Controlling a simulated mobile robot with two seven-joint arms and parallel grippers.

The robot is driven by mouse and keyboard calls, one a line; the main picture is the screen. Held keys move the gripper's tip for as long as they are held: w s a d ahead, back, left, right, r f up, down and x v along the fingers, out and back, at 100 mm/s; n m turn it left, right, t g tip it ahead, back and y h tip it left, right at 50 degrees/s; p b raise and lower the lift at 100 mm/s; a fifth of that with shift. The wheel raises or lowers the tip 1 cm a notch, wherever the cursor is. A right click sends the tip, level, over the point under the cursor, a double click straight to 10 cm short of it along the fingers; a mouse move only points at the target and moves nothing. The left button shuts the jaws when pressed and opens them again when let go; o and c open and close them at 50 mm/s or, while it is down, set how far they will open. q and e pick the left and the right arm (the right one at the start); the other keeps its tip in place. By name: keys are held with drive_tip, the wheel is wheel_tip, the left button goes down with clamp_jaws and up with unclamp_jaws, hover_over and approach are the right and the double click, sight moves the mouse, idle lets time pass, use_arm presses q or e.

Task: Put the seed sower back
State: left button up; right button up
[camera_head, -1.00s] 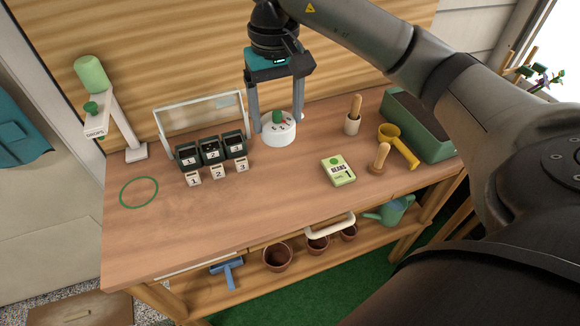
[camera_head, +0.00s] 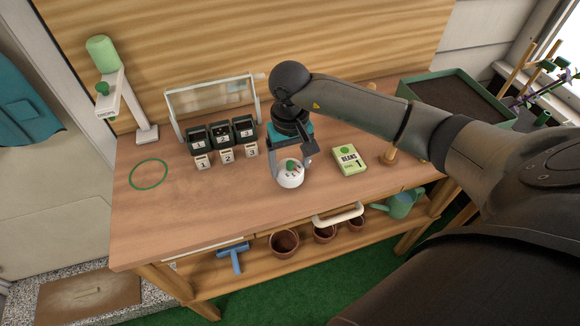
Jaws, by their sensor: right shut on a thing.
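The seed sower appears to be the white round body with a green knob on top (camera_head: 289,174). My right gripper (camera_head: 291,163) is shut on it, with the fingers on either side of it. It is near the middle of the bench (camera_head: 215,205); I cannot tell whether it touches the top. A green ring outline (camera_head: 148,174) lies empty on the bench at the left. My left gripper is not in view.
Dark numbered pots (camera_head: 221,136) with number blocks stand in front of a white frame (camera_head: 213,96). A dispenser stand (camera_head: 128,95) is behind the ring. A beans packet (camera_head: 348,159) lies right of the sower. The bench's front left is clear.

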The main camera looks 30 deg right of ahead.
drive_tip(key=shift+f, duration=0.9)
drive_tip(key=shift+f, duration=0.2)
drive_tip(key=o, duration=1.2)
drive_tip(key=shift+o, duration=0.2)
drive_tip(key=shift+r, duration=0.15)
wheel_tip(320, 180, up, 12)
drive_tip(key=shift+r, duration=0.1)
